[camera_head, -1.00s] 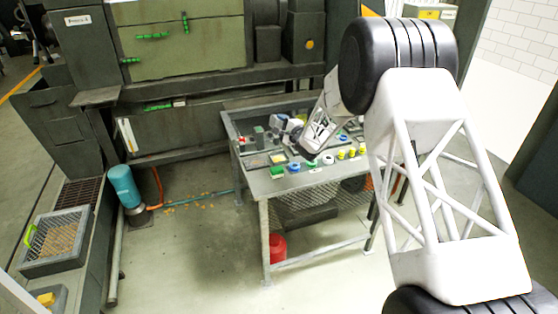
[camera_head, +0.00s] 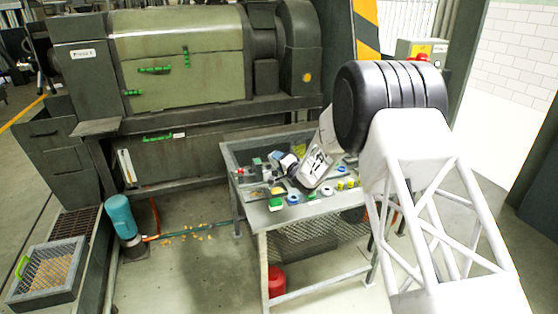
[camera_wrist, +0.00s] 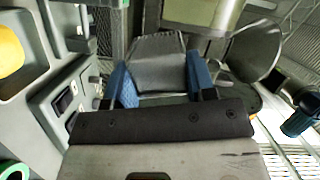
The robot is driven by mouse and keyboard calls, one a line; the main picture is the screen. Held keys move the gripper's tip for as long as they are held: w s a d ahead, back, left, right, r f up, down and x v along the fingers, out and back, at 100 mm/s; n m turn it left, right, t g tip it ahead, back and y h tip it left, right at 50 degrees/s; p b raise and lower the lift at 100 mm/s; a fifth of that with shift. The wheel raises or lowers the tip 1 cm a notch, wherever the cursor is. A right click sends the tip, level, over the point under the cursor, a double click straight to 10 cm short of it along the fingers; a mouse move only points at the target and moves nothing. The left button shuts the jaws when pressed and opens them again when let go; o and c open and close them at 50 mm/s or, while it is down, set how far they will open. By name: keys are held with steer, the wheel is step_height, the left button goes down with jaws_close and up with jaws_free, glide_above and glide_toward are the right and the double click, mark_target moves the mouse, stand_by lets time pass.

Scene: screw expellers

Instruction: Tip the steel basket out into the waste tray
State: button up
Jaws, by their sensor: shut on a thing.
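A wire-mesh steel basket (camera_head: 48,272) with a bright green handle (camera_head: 24,267) and brown contents stands at the lower left in the head view; whether it sits in a separate tray is unclear. My gripper (camera_head: 284,168) is far from it, low over the workbench on the right. In the wrist view my gripper (camera_wrist: 158,88) has its blue fingers on both sides of a dark grey piece (camera_wrist: 156,62) and is shut on it. I cannot tell what the piece is. I cannot identify the waste tray for certain.
The metal workbench (camera_head: 262,218) holds several small coloured parts along its front. A green press machine (camera_head: 180,60) stands behind. A teal cylinder (camera_head: 121,214) stands between basket and bench, with crumbs on the floor. A red canister (camera_head: 276,281) is under the bench. The floor between is mostly clear.

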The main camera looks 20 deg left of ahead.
steer(key=n, duration=0.2)
steer(key=f+n, duration=0.1)
steer(key=n, duration=0.1)
steer(key=shift+h, duration=0.4)
steer(key=n, duration=0.2)
steer(key=f+n, duration=0.1)
steer(key=shift+n+h, duration=0.3)
steer(key=shift+n, duration=0.1)
steer(key=shift+w+f+n+t, duration=0.1)
steer(key=shift+f+n+t, duration=0.1)
steer(key=shift+n, duration=0.4)
steer(key=shift+f+n+t, duration=0.1)
steer(key=shift+n+t, duration=0.1)
steer(key=shift+n, duration=0.4)
steer(key=shift+d+f+n, duration=0.1)
steer(key=shift+f+n, duration=0.3)
steer(key=shift+n, duration=0.35)
steer(key=shift+d+f+n, duration=0.1)
steer(key=shift+f+n, duration=0.25)
steer(key=shift+n, duration=0.4)
steer(key=shift+a+r, duration=0.1)
